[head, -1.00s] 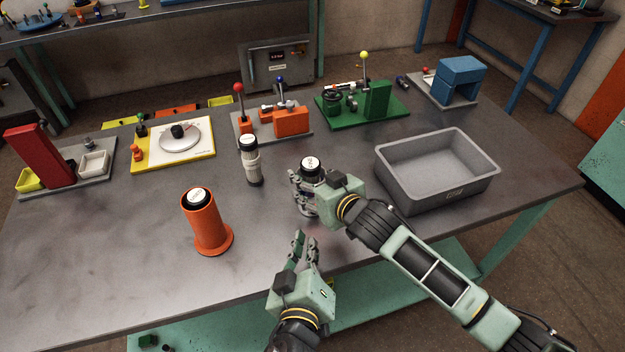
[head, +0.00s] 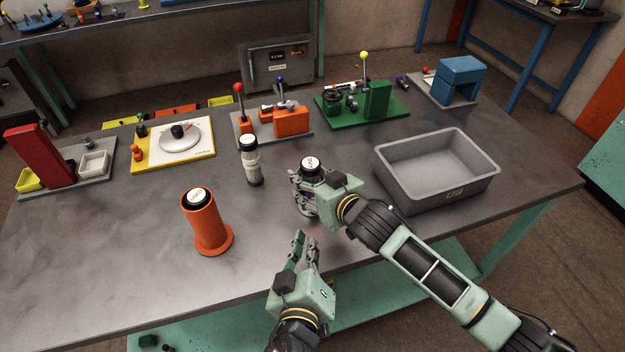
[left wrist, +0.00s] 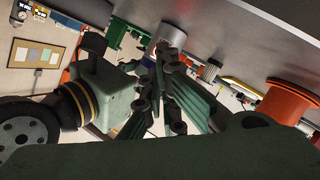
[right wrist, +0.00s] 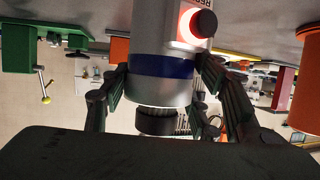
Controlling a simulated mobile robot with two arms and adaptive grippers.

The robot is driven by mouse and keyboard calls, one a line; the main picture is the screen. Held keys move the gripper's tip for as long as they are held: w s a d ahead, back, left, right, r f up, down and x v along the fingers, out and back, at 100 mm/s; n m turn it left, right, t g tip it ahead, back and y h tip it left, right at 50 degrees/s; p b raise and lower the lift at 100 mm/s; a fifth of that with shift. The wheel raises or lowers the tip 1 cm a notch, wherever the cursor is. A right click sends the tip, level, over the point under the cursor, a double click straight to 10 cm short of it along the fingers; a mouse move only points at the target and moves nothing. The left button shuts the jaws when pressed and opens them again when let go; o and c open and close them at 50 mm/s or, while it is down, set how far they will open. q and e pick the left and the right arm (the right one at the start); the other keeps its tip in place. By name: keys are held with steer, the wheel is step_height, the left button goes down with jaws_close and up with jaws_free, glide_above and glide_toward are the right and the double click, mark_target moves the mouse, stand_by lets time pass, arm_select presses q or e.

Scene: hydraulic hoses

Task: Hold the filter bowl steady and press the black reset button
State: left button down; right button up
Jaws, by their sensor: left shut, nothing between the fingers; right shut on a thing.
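The filter bowl (head: 311,165) stands on the bench with a black top and white label. In the right wrist view it is a silver cylinder with a blue band (right wrist: 163,66). The black reset button (right wrist: 203,23) sits on its side inside a glowing red ring. My right gripper (head: 300,190) is shut on the filter bowl, with fingers on both sides of it in the right wrist view. My left gripper (head: 304,240) is shut and empty, below the bowl in the head view and apart from it. The bowl also shows beyond its fingertips in the left wrist view (left wrist: 168,30).
A silver and black canister (head: 250,165) and an orange cylinder on a flange (head: 207,228) stand left of the bowl. A grey bin (head: 440,190) stands to the right. Several coloured fixtures, including a green one (head: 376,100), line the back. The front left bench is clear.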

arm_select(q)
steer(key=m, duration=0.1)
steer(key=d+m+h, duration=0.1)
steer(key=m, duration=0.2)
steer(key=shift+s+d+h, duration=0.1)
steer(key=shift+d+h, duration=0.2)
steer(key=m, duration=0.1)
steer(key=m+h, duration=0.1)
steer(key=m, duration=0.1)
steer(key=shift+s+d, duration=0.1)
steer(key=shift+d, duration=0.3)
steer(key=m, duration=0.1)
steer(key=m+h, duration=0.1)
steer(key=m, duration=0.1)
steer(key=d+m, duration=0.1)
steer(key=shift+s+f+m+g+h, duration=0.15)
steer(key=shift+s+m+g+h, duration=0.15)
steer(key=shift+m+h, duration=0.1)
steer(key=m+h, duration=0.1)
steer(key=m, duration=0.3)
steer(key=s+f+m+g+h, duration=0.1)
steer(key=m, duration=0.4)
steer(key=m+g+h, duration=0.1)
steer(key=m, duration=0.3)
steer(key=shift+s+d+f, duration=0.15)
steer(key=shift+s+d, duration=0.1)
steer(key=shift+d, duration=0.05)
